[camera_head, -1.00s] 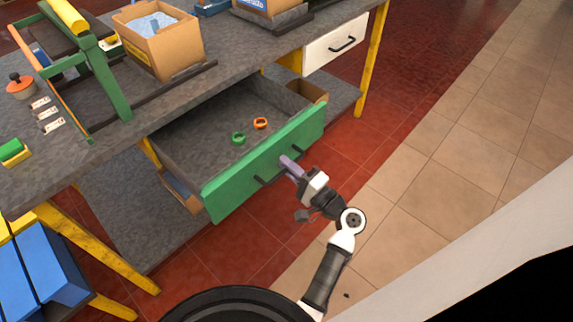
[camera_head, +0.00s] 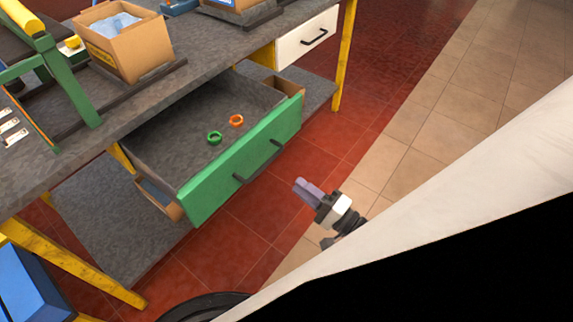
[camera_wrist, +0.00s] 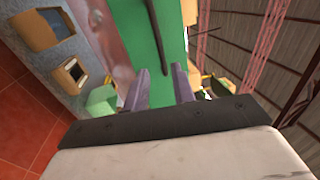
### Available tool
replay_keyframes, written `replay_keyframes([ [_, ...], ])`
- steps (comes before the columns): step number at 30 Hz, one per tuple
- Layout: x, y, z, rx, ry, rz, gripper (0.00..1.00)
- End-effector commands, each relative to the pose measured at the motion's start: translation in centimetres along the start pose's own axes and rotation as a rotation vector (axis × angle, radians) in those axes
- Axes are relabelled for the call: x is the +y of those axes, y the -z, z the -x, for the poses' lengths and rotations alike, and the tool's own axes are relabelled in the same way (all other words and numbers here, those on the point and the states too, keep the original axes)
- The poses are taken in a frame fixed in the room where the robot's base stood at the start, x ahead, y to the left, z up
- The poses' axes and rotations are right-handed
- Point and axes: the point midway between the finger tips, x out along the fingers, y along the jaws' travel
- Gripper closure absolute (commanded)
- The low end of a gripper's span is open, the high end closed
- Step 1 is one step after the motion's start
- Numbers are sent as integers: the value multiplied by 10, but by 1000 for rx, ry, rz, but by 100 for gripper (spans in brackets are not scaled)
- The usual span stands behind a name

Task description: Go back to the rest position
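My gripper (camera_head: 308,191) is in the head view in front of the green-fronted drawer, over the floor and apart from the drawer. In the wrist view its two purple fingers (camera_wrist: 160,88) stand apart with nothing between them, so it is open and empty. The green drawer (camera_head: 243,172) is pulled out of the workbench. Its dark handle (camera_wrist: 157,38) shows beyond the fingers in the wrist view. A green ring (camera_head: 214,138) and an orange ring (camera_head: 236,120) lie inside the drawer. A large pale shape hides most of my arm.
The workbench (camera_head: 205,70) carries a cardboard box (camera_head: 125,50) and a green frame (camera_head: 75,85). A closed white drawer (camera_head: 305,40) is at its right end. A blue object (camera_head: 35,280) stands at lower left. The tiled floor (camera_head: 420,130) on the right is clear.

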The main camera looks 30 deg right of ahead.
Motion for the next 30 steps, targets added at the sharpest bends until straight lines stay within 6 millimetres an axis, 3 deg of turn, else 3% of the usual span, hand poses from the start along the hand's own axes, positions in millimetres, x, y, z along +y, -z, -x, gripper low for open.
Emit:
replay_keyframes([
  [6, 0, 0, 21, 0, 0, 0, 74],
  [24, -1, 0, 22, 0, 0, 0, 74],
  [26, -6, 0, 21, -1, 0, 0, 74],
  [30, -35, 0, 16, -1, 0, 0, 74],
])
